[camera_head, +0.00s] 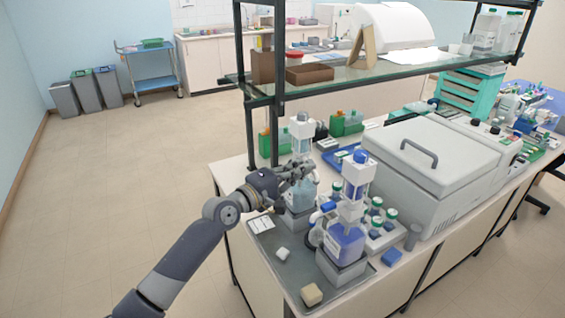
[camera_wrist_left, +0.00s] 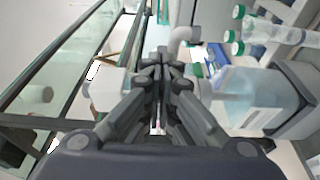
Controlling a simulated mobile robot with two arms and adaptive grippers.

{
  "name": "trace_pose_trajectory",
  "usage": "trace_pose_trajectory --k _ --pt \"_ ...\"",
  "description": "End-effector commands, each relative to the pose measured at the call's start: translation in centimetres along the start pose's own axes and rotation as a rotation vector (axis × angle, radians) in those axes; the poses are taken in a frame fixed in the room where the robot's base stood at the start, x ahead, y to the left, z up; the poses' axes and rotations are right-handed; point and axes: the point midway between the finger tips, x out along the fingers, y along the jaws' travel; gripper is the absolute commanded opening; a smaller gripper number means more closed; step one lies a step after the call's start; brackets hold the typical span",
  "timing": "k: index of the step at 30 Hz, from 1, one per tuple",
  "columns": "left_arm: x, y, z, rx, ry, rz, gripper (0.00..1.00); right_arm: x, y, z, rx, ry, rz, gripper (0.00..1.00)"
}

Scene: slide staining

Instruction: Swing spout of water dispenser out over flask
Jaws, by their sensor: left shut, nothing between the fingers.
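Two bottle-top dispensers stand on the grey tray (camera_head: 268,237). The rear dispenser (camera_head: 302,133) has a white head and light blue liquid; the front one (camera_head: 344,241) has a blue cap and darker blue liquid. My left gripper (camera_head: 303,169) is beside the rear dispenser and partly covers it. In the left wrist view its fingers (camera_wrist_left: 161,58) are shut and empty. There the light blue bottle (camera_wrist_left: 252,96) lies to the right, and a grey bent tube (camera_wrist_left: 184,37), perhaps the spout, is just beyond the fingertips. Contact cannot be told. I cannot clearly make out a flask.
Green-capped bottles (camera_head: 376,222) stand right of the front dispenser, with a large grey lidded machine (camera_head: 430,165) behind them. A glass shelf (camera_head: 350,74) on black posts runs above. Small blocks (camera_head: 312,294) lie on the tray.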

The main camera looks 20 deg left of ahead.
Motion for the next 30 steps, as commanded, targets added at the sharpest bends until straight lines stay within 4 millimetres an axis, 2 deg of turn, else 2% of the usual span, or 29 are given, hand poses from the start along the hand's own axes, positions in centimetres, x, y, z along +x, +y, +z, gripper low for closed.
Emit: trace_pose_trajectory --k 10,30 --pt "0.1 0.0 0.1 0.0 0.0 0.0 0.0 -0.2 -0.6 -0.1 0.003 0.001 -0.007 0.45" --pt "0.2 0.0 0.3 -0.001 -0.001 0.0 0.0 -0.3 0.4 0.1 -0.002 -0.001 0.005 0.45"
